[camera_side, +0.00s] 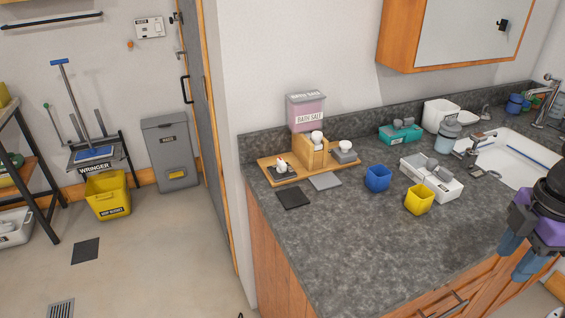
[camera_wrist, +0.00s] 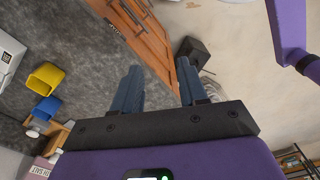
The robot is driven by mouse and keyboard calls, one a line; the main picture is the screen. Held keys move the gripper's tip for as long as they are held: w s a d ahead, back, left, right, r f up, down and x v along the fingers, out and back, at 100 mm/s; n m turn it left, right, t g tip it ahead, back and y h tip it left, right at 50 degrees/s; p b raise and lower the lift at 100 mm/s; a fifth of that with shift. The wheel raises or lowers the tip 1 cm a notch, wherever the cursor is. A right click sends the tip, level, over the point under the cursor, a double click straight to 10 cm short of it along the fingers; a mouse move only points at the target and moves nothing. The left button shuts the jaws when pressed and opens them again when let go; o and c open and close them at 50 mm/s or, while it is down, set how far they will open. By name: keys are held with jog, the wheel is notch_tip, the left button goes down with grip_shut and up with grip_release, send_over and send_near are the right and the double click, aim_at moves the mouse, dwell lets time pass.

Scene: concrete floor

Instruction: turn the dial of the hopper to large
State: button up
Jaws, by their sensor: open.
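The hopper (camera_side: 306,112) is a clear bin of pink contents labelled "BATH SALT", at the back left of the counter. A wooden stand (camera_side: 309,155) is in front of it, with a white round knob (camera_side: 317,136) at its top. Another white round part sits on a grey block (camera_side: 344,153) to the right. I cannot tell which part is the dial or read its setting. In the wrist view the hopper's label (camera_wrist: 41,169) shows at the bottom left edge. My gripper (camera_side: 518,262) is open and empty at the right, beyond the counter's front edge, far from the hopper; its fingers (camera_wrist: 158,75) are apart.
A blue cup (camera_side: 378,178) and a yellow cup (camera_side: 419,199) stand on the counter right of the hopper. A white box (camera_side: 432,178), a teal item (camera_side: 400,131) and the sink (camera_side: 510,155) are farther right. The counter's front is clear.

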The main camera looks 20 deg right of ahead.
jog(key=w+a+n+t+h, duration=0.2)
jog(key=w+n+t+h, duration=0.3)
jog(key=w, duration=0.9)
jog(key=n+t+y, duration=0.5)
jog(key=n+t, duration=0.3)
jog(key=n, duration=1)
send_near(282, 161)
jog(key=x, duration=1)
grip_shut()
